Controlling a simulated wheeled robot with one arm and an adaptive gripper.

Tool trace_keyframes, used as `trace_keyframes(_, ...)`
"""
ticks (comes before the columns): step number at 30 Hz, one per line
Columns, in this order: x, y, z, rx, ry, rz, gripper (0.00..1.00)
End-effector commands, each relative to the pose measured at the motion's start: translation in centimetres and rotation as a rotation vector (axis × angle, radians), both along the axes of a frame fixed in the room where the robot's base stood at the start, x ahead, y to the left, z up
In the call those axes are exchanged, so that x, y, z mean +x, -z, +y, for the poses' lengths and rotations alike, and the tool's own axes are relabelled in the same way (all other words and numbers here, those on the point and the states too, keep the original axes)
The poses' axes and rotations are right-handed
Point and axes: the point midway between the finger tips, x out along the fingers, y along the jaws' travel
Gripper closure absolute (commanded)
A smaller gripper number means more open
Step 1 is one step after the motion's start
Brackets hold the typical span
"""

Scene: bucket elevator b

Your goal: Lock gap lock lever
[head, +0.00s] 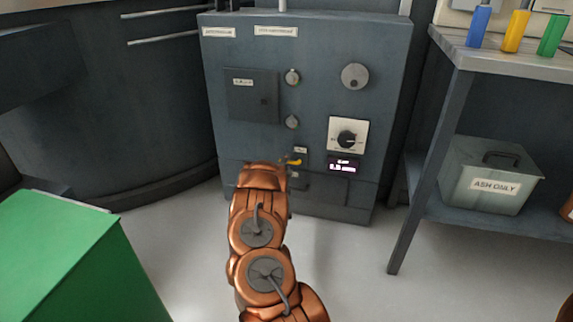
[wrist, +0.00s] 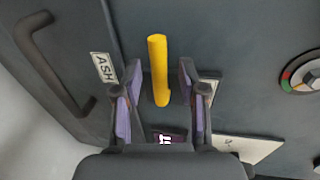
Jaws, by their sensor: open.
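The yellow lever (wrist: 158,70) shows in the wrist view as a short bar standing straight up in the picture, on the dark grey cabinet face. My gripper (wrist: 160,80) is open, with one finger on each side of the lever and a visible gap on both sides. I cannot tell how deep the fingers reach around it. In the head view the lever (head: 293,161) is a small yellow spot just beyond the end of my copper arm, which hides most of my gripper. A small lit display (head: 342,167) sits to its right, under a black knob (head: 347,139).
In the wrist view a dark bar handle (wrist: 53,66) and an ASH label (wrist: 103,67) lie left of the lever, and a coloured dial (wrist: 300,73) lies right. In the head view a green box (head: 75,255) stands left and a shelf (head: 500,62) right.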

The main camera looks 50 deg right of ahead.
Motion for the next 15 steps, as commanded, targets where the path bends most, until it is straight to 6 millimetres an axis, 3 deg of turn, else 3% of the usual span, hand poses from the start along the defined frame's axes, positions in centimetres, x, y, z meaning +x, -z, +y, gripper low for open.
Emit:
trace_keyframes(8, -0.4, -0.2, 0.9, 0.002, 0.001, 0.000, 0.59)
trace_keyframes(15, -1.4, -0.6, 3.1, 0.002, 0.001, 0.000, 0.59)
